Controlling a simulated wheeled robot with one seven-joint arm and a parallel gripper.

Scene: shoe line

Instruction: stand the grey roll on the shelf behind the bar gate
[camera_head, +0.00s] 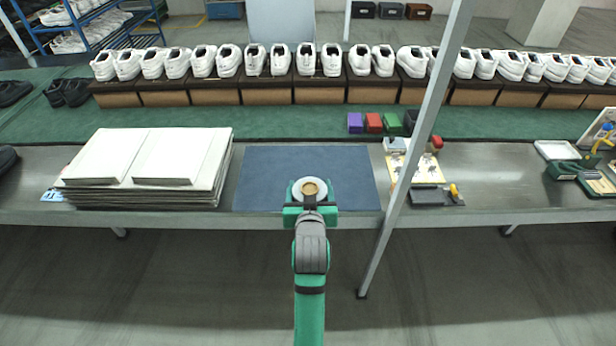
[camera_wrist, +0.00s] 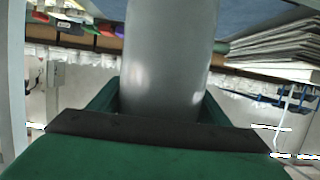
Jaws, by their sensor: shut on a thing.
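The grey roll (camera_head: 300,190) is a pale cylinder with a brown core, seen from above in the head view, over the front part of the blue mat. My gripper (camera_head: 310,205) is shut around it. In the wrist view the roll (camera_wrist: 168,60) stands large between the jaws of my gripper (camera_wrist: 160,112) and hides much behind it. I cannot tell whether its foot touches the mat. No bar gate or shelf behind one can be made out for certain in either view.
The blue mat (camera_head: 270,165) lies on the grey bench. White sheets (camera_head: 140,158) are stacked at left. A slanting metal post (camera_head: 420,130) crosses the bench at right, near a small tray (camera_head: 430,196). Coloured blocks (camera_head: 374,122) and white shoes on boxes stand behind.

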